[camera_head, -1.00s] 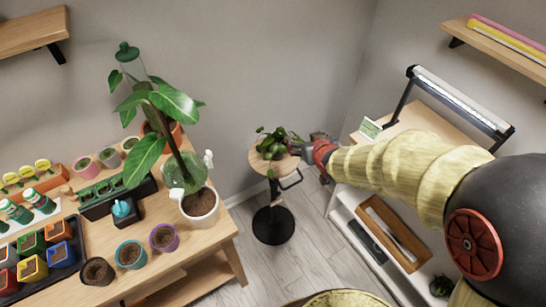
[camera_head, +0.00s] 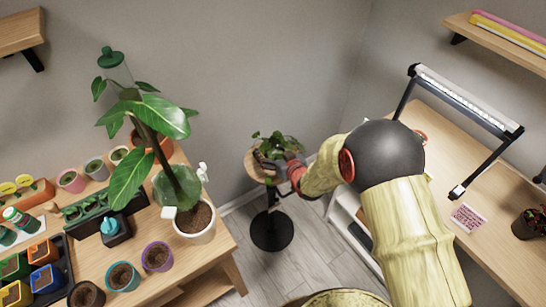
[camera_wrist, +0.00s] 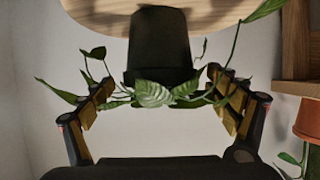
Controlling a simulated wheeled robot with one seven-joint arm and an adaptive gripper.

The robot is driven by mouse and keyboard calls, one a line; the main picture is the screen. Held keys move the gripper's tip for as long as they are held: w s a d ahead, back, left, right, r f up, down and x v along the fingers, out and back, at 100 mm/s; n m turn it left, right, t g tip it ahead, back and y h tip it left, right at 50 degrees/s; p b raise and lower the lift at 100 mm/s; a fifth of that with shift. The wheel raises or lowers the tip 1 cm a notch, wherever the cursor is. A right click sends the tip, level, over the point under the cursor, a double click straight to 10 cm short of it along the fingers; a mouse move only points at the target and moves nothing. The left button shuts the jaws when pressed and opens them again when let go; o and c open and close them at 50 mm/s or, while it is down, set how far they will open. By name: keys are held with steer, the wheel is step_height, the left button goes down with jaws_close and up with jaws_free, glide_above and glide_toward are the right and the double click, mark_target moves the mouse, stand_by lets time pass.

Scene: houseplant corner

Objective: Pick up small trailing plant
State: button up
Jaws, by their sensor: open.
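The small trailing plant (camera_head: 275,142) sits on a small round wooden stand (camera_head: 253,166) in the head view. In the wrist view its dark pot (camera_wrist: 158,40) stands on the wooden top (camera_wrist: 100,14), and its green leaves (camera_wrist: 153,94) spread toward me. My gripper (camera_wrist: 160,82) is open, with one finger on each side of the plant. The fingers are close to the outer leaves; I cannot tell whether they touch. In the head view my gripper (camera_head: 277,160) is at the plant and partly covers it, and the pot is mostly hidden.
A wooden table (camera_head: 205,258) with a large leafy plant (camera_head: 160,115) and several small pots stands left of the stand. A bench with a lamp (camera_head: 470,97) is at right. A terracotta pot (camera_wrist: 307,120) shows at the wrist view's right edge. Grey floor surrounds the stand.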

steer(key=shift+x, duration=0.8)
steer(key=shift+r, duration=0.1)
steer(key=c, duration=1.4)
steer(key=shift+o, duration=0.2)
steer(key=shift+r, duration=0.1)
